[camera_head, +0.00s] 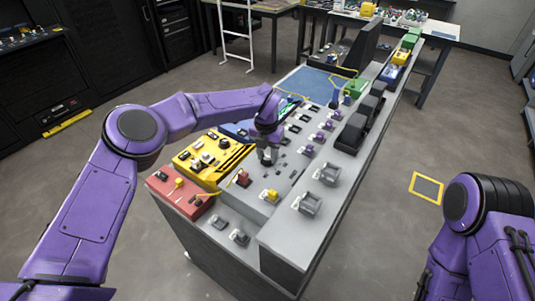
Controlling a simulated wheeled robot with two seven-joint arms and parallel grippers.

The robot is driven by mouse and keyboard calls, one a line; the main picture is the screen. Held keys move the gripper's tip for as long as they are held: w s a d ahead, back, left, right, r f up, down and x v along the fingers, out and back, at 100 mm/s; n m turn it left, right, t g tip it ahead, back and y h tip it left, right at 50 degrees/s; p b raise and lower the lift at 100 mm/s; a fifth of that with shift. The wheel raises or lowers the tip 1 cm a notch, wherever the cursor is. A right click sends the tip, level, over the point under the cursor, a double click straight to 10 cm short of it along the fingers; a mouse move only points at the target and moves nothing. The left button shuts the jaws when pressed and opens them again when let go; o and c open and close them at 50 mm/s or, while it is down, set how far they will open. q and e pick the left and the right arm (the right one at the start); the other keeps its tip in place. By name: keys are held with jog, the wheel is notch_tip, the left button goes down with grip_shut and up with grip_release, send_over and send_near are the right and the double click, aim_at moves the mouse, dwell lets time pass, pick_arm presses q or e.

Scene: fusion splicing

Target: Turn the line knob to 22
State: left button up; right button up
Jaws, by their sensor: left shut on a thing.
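My left gripper (267,155) points down at the grey panel of the long console (258,208), right of the yellow box (212,155). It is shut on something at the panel. The thing in its jaws is too small and too hidden by the gripper to make out, so I cannot tell the knob or its setting. My right arm (485,235) shows at the lower right, but its gripper is out of the picture.
A red box (180,193) stands at the console's near left. Grey clamps (311,203), a yellow part (271,195) and dark blocks (352,133) stand around the panel. A blue mat (308,86) lies farther back. The floor to the right is open around a yellow-framed floor plate (427,187).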

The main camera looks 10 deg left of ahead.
aim_at(266, 156)
pick_arm(q)
jog(key=shift+r, duration=0.1)
dwell(0.3)
jog(key=o, duration=1)
jog(key=shift+o, duration=0.2)
jog(key=shift+r, duration=0.4)
notch_tip(266, 156, up, 10)
jog(key=b, duration=0.2)
jog(key=shift+a+b, duration=0.2)
jog(key=shift+b, duration=0.1)
jog(key=shift+f, duration=0.1)
